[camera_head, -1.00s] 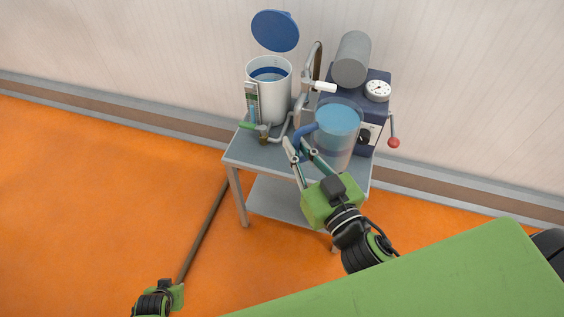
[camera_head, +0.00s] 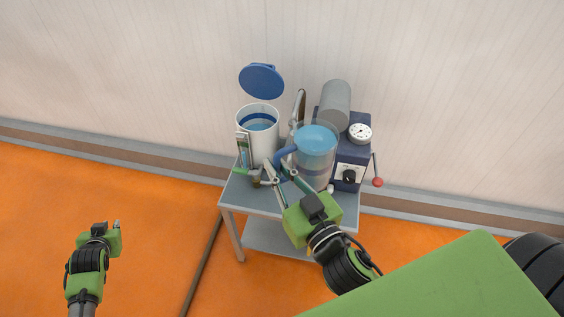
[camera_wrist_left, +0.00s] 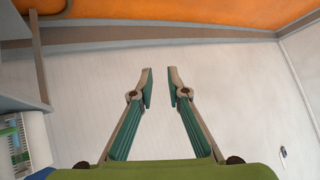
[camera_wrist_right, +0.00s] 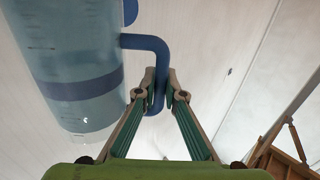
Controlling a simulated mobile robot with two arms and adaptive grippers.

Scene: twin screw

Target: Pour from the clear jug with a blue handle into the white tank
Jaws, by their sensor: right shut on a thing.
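The clear jug with a blue handle (camera_head: 314,164) holds bluish liquid and is upright at the table's front right; I cannot tell whether its base touches the table. It fills the left of the right wrist view (camera_wrist_right: 75,60). My right gripper (camera_head: 274,166) is shut on its blue handle (camera_wrist_right: 157,62). The white tank (camera_head: 264,146) stands left of the jug, with a blue band and liquid inside. Its blue lid (camera_head: 261,81) is raised above the open top. My left gripper (camera_wrist_left: 161,84) is open and empty, away from the table at the lower left.
A small grey table (camera_head: 240,194) carries everything. A dark blue machine (camera_head: 352,158) with a grey cylinder, dial and red-knobbed lever is behind and right of the jug. A pipe and a level gauge (camera_head: 242,150) are by the tank. Orange floor (camera_head: 165,215) is clear to the left.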

